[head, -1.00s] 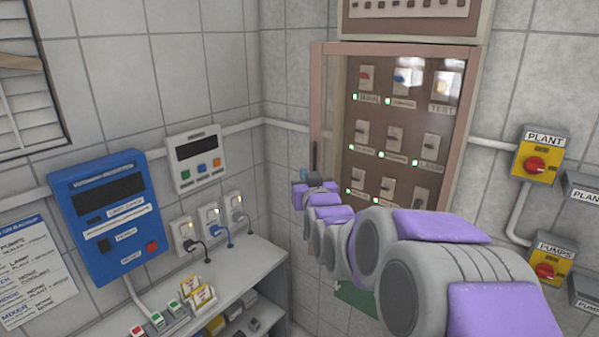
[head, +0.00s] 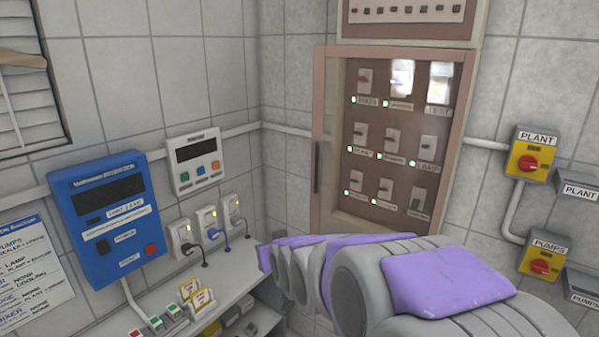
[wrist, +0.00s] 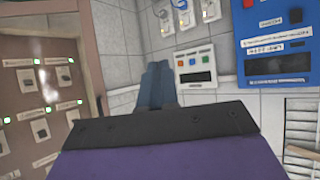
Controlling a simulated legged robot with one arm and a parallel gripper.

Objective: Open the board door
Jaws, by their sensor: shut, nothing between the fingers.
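The board door (head: 318,110) is a brownish-pink frame with a glassy pane on the wall cabinet, right of the room corner. It looks shut or almost shut; I cannot tell exactly. Its dark vertical handle (head: 316,167) is on the left edge. Switches and green lamps show behind the pane. In the wrist view the door's frame (wrist: 88,50) is at the left, seen upside down. My gripper (wrist: 160,75) is shut and empty, apart from the door, pointing towards the tiled corner. In the head view my arm hides the gripper and the cabinet's lower part.
A blue control box (head: 105,215) and a white panel (head: 194,160) hang on the left wall. Plugs with cables sit above a shelf (head: 225,285). Yellow PLANT (head: 531,155) and PUMPS (head: 546,255) switches are at the right.

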